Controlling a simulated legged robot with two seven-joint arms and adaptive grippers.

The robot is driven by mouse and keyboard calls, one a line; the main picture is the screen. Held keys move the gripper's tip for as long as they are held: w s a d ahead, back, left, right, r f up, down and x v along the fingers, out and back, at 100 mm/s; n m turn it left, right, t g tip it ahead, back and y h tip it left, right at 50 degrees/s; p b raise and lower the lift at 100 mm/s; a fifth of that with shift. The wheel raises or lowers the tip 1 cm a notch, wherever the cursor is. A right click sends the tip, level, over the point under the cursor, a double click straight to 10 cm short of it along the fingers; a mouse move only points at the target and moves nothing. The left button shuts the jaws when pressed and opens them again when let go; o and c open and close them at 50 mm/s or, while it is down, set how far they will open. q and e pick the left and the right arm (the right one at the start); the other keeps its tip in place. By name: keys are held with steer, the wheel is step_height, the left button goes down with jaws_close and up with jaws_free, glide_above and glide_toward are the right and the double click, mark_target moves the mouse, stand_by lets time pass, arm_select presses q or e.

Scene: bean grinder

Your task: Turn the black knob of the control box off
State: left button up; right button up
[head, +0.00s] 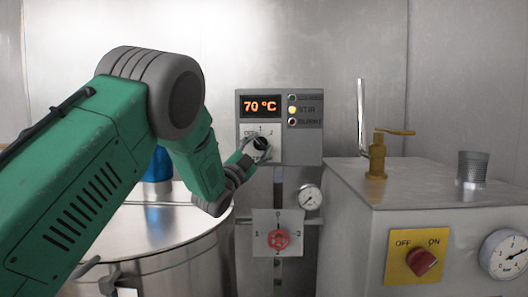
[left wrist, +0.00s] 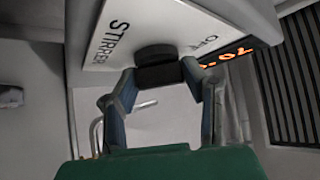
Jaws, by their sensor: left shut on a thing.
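The grey control box (head: 304,145) hangs on the back wall, with an orange 70 °C display (head: 261,106). Its black knob (head: 261,143) sits on a white dial plate below the display. My left gripper (head: 251,151) is at the knob, its fingers closed around it. In the left wrist view the black knob (left wrist: 155,51) sits between the two fingertips of my left gripper (left wrist: 160,78), on the white plate marked STIRRER and OFF. The fingers partly hide the dial in the head view, so the knob's exact setting is unclear. My right gripper is not in view.
A steel vat (head: 160,225) stands at left under my arm. At right, a metal cabinet (head: 340,230) carries a brass tap (head: 377,155) and a red switch (head: 422,262).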

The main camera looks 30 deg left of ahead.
arm_select(q)
steer(key=shift+a+f+n, duration=0.15)
steer(key=shift+f+n, duration=0.1)
steer(key=shift+n, duration=0.05)
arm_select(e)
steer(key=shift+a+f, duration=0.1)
arm_select(q)
steer(key=o, duration=1.1)
steer(key=shift+o, duration=0.3)
steer(key=shift+w+a, duration=0.1)
steer(key=shift+w, duration=0.1)
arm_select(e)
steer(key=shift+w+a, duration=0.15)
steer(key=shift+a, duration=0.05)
arm_select(q)
steer(key=shift+s, duration=0.1)
steer(key=shift+s+f, duration=0.1)
steer(key=shift+s, duration=0.1)
steer(key=s+f, duration=0.2)
steer(key=s, duration=1.3)
steer(key=shift+s+a+f, duration=0.3)
steer(key=shift+s+a, duration=0.05)
steer(key=shift+a, duration=0.1)
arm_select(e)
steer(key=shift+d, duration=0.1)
